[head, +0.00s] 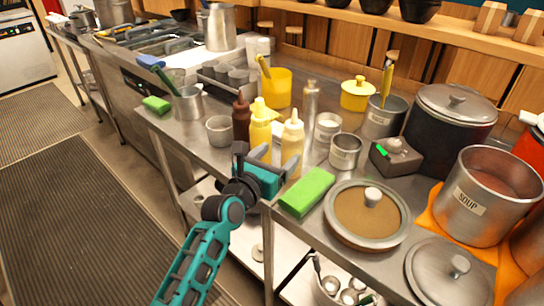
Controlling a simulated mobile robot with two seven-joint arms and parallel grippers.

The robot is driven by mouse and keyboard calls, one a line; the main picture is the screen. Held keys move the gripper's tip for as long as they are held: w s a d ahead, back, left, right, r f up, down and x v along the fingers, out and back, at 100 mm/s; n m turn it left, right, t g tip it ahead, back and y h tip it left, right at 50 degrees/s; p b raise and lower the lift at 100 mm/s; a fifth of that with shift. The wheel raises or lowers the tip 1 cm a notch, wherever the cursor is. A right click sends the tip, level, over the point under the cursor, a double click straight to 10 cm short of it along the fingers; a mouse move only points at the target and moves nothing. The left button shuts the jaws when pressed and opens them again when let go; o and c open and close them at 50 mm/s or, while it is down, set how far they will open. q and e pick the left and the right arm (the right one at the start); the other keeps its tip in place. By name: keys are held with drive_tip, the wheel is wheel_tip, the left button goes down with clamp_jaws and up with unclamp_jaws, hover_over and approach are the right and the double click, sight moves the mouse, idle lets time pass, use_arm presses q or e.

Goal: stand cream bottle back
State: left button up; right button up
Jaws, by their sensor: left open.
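The cream bottle (293,138), pale with a pointed nozzle, stands upright on the steel counter near its front edge. A yellow bottle (260,131) stands just left of it, and a dark brown bottle (241,118) stands further left. My left gripper (277,157) is open at the lower part of the cream bottle, with its grey fingers pointing toward the back of the counter. One finger is close to the yellow bottle's base and the other shows at the cream bottle's right side. I cannot tell whether they touch it. My right gripper is not in view.
A green sponge (307,191) and a lidded pan (367,212) lie right of the gripper. Steel cups (345,151) stand behind, and a soup pot (487,197) stands far right. A small grey bowl (220,130) is left of the bottles. The counter is crowded.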

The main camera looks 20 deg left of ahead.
use_arm(q)
drive_tip(key=shift+s+a+r, duration=0.1)
drive_tip(key=shift+s+a, duration=0.05)
drive_tip(key=shift+s, duration=0.85)
